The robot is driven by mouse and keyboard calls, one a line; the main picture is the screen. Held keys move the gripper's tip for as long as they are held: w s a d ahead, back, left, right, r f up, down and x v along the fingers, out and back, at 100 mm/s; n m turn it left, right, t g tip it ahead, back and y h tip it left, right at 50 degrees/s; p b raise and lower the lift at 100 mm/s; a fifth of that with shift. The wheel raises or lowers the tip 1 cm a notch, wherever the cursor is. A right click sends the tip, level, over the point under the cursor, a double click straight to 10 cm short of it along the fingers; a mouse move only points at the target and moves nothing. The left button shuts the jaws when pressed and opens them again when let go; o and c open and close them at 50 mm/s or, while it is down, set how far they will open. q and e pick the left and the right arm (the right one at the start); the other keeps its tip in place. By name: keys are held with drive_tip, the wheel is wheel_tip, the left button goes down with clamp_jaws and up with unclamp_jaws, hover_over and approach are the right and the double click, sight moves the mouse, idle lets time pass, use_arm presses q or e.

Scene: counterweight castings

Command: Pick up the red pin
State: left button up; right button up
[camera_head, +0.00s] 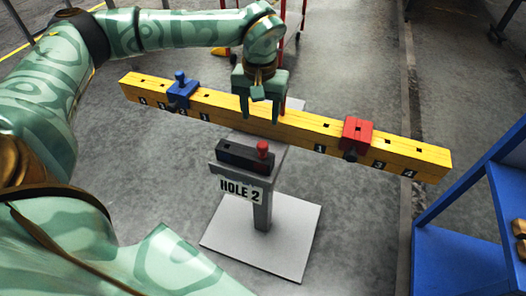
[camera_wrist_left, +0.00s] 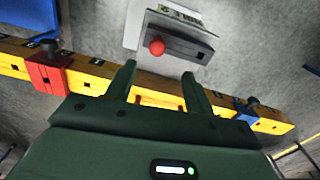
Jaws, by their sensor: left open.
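The red pin (camera_head: 263,149) stands upright at the right end of a dark block (camera_head: 235,154) on a grey stand. Its round red head also shows in the left wrist view (camera_wrist_left: 157,47), beyond my fingertips. My left gripper (camera_head: 261,110) is open with nothing between its fingers. It hangs over the middle of the yellow beam (camera_head: 220,104), behind the pin in the head view and apart from it. In the left wrist view my two dark green fingers (camera_wrist_left: 160,72) are spread above the beam. My right gripper is not in view.
A blue slider (camera_head: 181,92) sits on the beam's left part and a red slider (camera_head: 357,134) on its right part. A "HOLE 2" sign (camera_head: 240,190) fronts the stand. The grey base plate (camera_head: 285,255) lies on the floor. A blue shelf (camera_head: 455,255) stands at the right.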

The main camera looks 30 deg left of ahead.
sight(262, 143)
use_arm(q)
wheel_tip(262, 143, down, 7)
drive_tip(key=shift+f+b, duration=0.15)
drive_tip(key=shift+b, duration=0.5)
drive_tip(key=f, duration=0.1)
drive_tip(key=f+b, duration=0.1)
drive_tip(key=f, duration=0.3)
drive_tip(key=shift+w+f+b, duration=0.1)
drive_tip(key=shift+w+b, duration=0.25)
drive_tip(key=shift+w, duration=0.05)
drive_tip(key=c, duration=1.1)
